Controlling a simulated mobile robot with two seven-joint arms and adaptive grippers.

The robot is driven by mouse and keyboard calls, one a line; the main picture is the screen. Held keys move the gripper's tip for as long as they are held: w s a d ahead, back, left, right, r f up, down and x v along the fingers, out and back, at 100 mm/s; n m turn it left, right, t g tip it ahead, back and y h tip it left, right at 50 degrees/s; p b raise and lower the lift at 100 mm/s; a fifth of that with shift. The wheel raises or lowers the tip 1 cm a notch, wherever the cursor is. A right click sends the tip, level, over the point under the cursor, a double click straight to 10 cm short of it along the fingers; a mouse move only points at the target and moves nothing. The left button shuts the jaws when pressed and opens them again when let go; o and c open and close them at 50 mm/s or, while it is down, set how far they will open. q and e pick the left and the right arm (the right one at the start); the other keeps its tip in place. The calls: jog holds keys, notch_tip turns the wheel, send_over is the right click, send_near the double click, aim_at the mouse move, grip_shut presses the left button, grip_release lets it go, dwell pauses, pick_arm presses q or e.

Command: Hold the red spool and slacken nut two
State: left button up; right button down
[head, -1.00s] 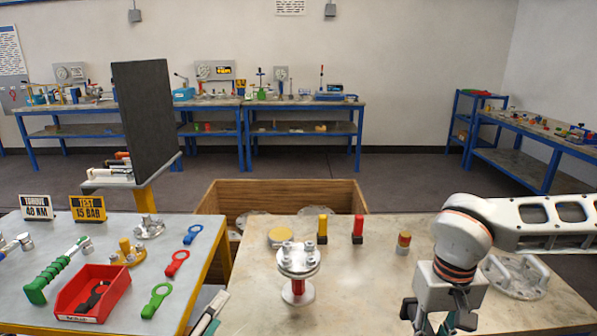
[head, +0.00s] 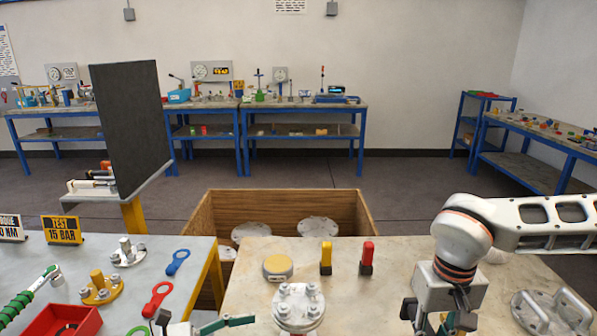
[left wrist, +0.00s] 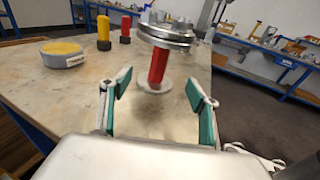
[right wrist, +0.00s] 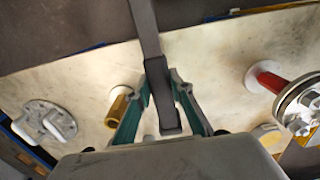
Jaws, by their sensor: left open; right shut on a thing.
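In the left wrist view the red stem (left wrist: 158,66) rises from a round foot below the metal flange. My left gripper (left wrist: 160,92) is open, its green-padded fingers pointing at the stem from a short distance, not touching it. It shows in the head view at the bottom edge (head: 200,326). My right gripper (right wrist: 160,82) is shut on a dark bar-like tool (right wrist: 161,105), apart from the spool. Nut two's marking cannot be read.
A yellow-topped disc (head: 278,267), a yellow block (head: 326,257) and a red block (head: 367,258) stand behind the spool. A handled flange (head: 550,310) lies at right. The left bench holds ring spanners (head: 178,262) and a red bin (head: 65,322). A wooden crate (head: 350,215) stands behind.

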aim_at(286, 329)
pick_arm(q)
jog(key=shift+w+d+f, duration=0.1)
jog(key=shift+w+d, duration=0.1)
jog(key=shift+w, duration=0.15)
pick_arm(e)
jog(key=shift+w+r, duration=0.15)
jog(key=shift+w, duration=0.15)
pick_arm(q)
jog(key=shift+w+d, duration=0.1)
jog(key=shift+d, duration=0.25)
pick_arm(e)
jog(key=shift+r, duration=0.25)
pick_arm(q)
jog(key=p+x, duration=0.1)
jog(key=x, duration=0.6)
jog(key=shift+d, duration=0.1)
pick_arm(e)
jog(key=shift+s+r, duration=0.15)
jog(key=shift+r, duration=0.4)
pick_arm(q)
jog(key=shift+x, duration=0.75)
pick_arm(e)
jog(key=shift+f, duration=0.1)
pick_arm(q)
jog(key=c, duration=1.6)
jog(key=shift+o, duration=0.2)
